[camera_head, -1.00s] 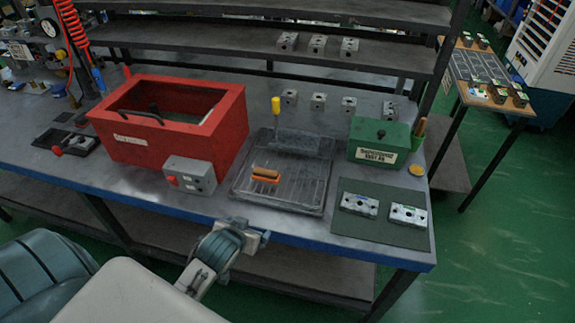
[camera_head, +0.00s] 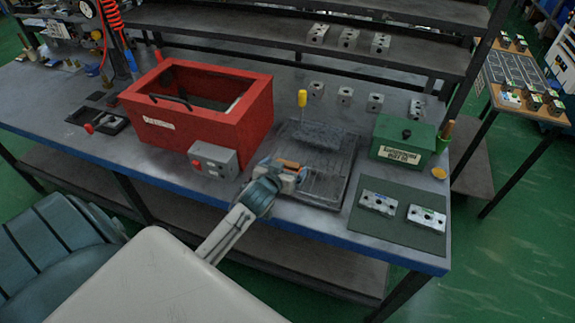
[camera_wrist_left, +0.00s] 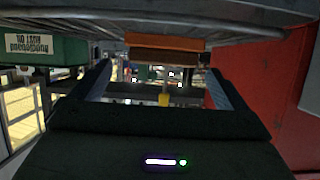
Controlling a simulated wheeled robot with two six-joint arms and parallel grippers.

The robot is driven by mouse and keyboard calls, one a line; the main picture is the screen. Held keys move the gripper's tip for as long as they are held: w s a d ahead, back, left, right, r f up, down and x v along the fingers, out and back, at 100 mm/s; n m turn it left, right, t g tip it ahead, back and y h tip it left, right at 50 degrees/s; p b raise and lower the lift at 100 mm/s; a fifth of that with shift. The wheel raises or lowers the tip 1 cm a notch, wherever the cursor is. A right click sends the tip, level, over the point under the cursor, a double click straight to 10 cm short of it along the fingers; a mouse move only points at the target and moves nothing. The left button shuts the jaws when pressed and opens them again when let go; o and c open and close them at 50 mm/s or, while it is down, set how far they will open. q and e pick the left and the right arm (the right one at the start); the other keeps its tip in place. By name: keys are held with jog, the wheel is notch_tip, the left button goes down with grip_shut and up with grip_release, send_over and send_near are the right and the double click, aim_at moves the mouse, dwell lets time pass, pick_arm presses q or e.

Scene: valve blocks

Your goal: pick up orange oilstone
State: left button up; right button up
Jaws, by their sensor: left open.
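The orange oilstone (camera_head: 288,163) lies on the dark ribbed tray (camera_head: 345,172) on the workbench. It is a small bar, orange with a brown layer, and my left gripper partly hides it in the head view. In the left wrist view, which looks upside down, the oilstone (camera_wrist_left: 165,42) shows beyond the fingers, across the gap between them. My left gripper (camera_head: 298,175) is at the tray's front left, close to the stone. It is open, with its two fingers (camera_wrist_left: 158,75) apart and nothing gripped. My right gripper is not in view.
A red open box (camera_head: 200,128) and a grey button box (camera_head: 214,160) stand left of the tray. A green box (camera_head: 403,141) stands right, behind a mat (camera_head: 398,230) with two metal valve blocks. A yellow-handled screwdriver (camera_head: 302,99) stands upright at the tray's back.

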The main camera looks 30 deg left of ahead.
aim_at(288, 162)
pick_arm(q)
jog(key=p+x, duration=0.1)
jog(key=x, duration=0.2)
jog(key=shift+w+a+f, duration=0.1)
jog(key=shift+w+a, duration=0.1)
jog(key=shift+w, duration=0.05)
jog(key=shift+w+a+f, duration=0.1)
jog(key=shift+w+f, duration=0.15)
jog(key=shift+w, duration=0.1)
jog(key=c, duration=1.1)
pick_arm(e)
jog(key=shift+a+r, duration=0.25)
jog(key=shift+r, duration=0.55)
pick_arm(q)
jog(key=shift+r, duration=0.1)
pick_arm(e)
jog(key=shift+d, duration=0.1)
